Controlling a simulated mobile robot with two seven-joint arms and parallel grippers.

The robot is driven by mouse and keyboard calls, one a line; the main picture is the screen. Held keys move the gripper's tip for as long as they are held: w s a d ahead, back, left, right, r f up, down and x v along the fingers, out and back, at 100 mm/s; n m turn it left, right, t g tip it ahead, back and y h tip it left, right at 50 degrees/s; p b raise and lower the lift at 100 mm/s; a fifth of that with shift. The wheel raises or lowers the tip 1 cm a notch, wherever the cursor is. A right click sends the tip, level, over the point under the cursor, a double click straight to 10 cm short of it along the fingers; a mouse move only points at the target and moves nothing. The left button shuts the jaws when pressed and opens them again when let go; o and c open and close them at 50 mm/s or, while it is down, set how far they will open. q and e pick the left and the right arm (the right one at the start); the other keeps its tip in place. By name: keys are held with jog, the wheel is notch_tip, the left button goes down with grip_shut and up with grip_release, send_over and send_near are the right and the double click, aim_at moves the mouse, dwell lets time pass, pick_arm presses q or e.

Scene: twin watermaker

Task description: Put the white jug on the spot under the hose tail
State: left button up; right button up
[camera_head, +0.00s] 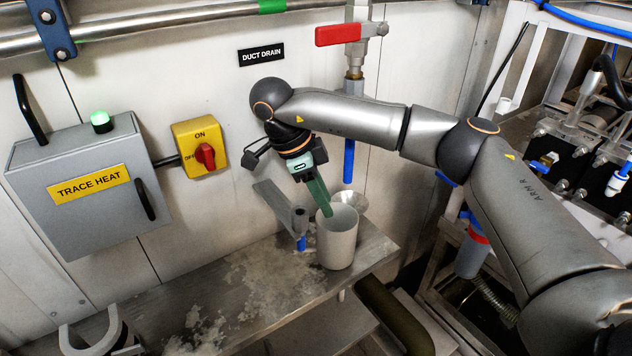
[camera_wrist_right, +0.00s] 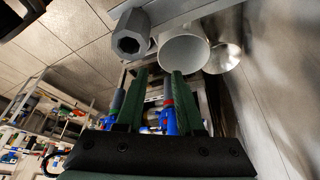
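The white jug (camera_head: 338,243) stands upright, open at the top, near the right end of the metal shelf; its round mouth shows in the wrist view (camera_wrist_right: 184,52). A blue tube (camera_head: 348,160) hangs below the red-handled valve, above a metal funnel (camera_head: 352,200) behind the jug. A grey fitting with a blue lower end (camera_head: 301,243) sits on a flat bracket left of the jug. I cannot tell which is the hose tail. My right gripper (camera_head: 326,212) has green fingers, apart and empty, at the jug's rim; contact is unclear. My left gripper is out of view.
The stained shelf (camera_head: 250,290) has free room left of the jug. The fitting's bracket (camera_head: 272,202) is close beside my fingers. A grey box (camera_head: 80,190) and yellow switch (camera_head: 200,148) are on the wall. A dark pipe (camera_head: 395,315) runs below the shelf's right end.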

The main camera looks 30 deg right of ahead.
jog(key=shift+v, duration=1.95)
